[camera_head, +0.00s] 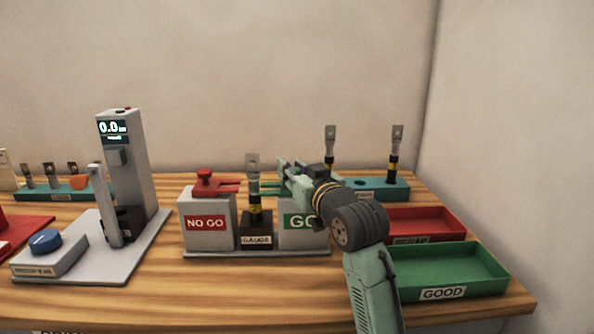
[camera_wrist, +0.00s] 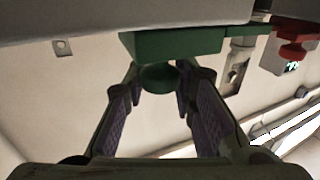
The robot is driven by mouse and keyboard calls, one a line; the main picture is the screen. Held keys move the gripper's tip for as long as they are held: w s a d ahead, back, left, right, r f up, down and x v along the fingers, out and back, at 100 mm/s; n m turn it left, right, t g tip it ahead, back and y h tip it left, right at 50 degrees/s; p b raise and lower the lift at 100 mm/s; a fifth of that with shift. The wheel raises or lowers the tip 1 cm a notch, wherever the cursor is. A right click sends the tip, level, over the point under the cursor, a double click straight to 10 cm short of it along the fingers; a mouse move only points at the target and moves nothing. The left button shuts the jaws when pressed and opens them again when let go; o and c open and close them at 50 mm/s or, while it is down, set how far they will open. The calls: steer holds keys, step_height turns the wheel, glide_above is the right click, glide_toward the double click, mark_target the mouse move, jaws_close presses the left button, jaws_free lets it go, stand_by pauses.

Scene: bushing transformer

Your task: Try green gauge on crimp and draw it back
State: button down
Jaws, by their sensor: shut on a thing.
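My gripper (camera_head: 292,176) is shut on the knob of the green gauge (camera_wrist: 172,44), above the GO block (camera_head: 302,234). The gauge's green prongs (camera_head: 270,187) point left at the crimp (camera_head: 254,184) of the lug standing upright in the black GAUGE holder (camera_head: 256,230). The prong tips look close to the crimp; I cannot tell whether they are around it or just beside it. The lug (camera_wrist: 236,68) shows just right of the green block in the wrist view. The gripper hides part of the gauge in the head view.
The red gauge (camera_head: 206,182) rests on the NO GO block (camera_head: 206,220) left of the holder. A teal rack (camera_head: 372,188) with upright lugs stands behind my arm. The red SCRAP tray (camera_head: 428,222) and green GOOD tray (camera_head: 450,266) lie right. A tester (camera_head: 128,170) stands left.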

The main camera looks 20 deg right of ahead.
steer(key=c, duration=1.3)
jaws_free()
steer(key=shift+c, duration=0.2)
steer(key=s+d, duration=0.1)
steer(key=s, duration=1.1)
steer(key=shift+d, duration=0.2)
